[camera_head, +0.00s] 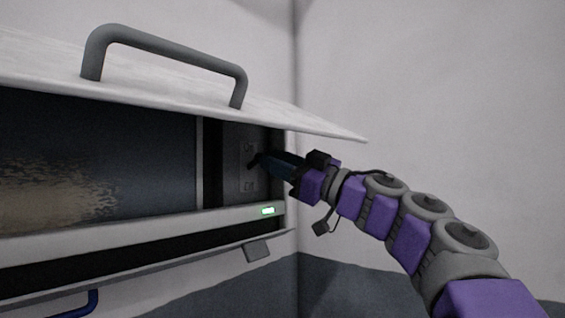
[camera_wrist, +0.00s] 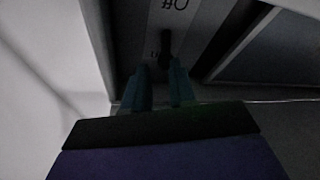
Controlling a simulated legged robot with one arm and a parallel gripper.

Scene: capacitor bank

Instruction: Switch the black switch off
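The black switch (camera_wrist: 166,45) is a dark lever on a grey label plate (camera_wrist: 187,30) inside the cabinet. An upside-down "Off" label shows at the top of the wrist view; a second, partly hidden label is beside the lever's lower end. My gripper (camera_wrist: 162,72) has its two teal fingers apart, with a gap between them. The lever is in line with this gap, at or just beyond the fingertips; I cannot tell whether they touch it. In the head view my gripper (camera_head: 262,161) reaches into the right end of the cabinet, in front of the plate (camera_head: 249,180).
The cabinet's lid (camera_head: 180,88), with a grey handle (camera_head: 165,45), is raised above my gripper. A green light (camera_head: 267,211) glows on the lower frame. A dark panel (camera_head: 130,150) fills the opening's left. A blue handle (camera_head: 80,305) is below. Free room lies right.

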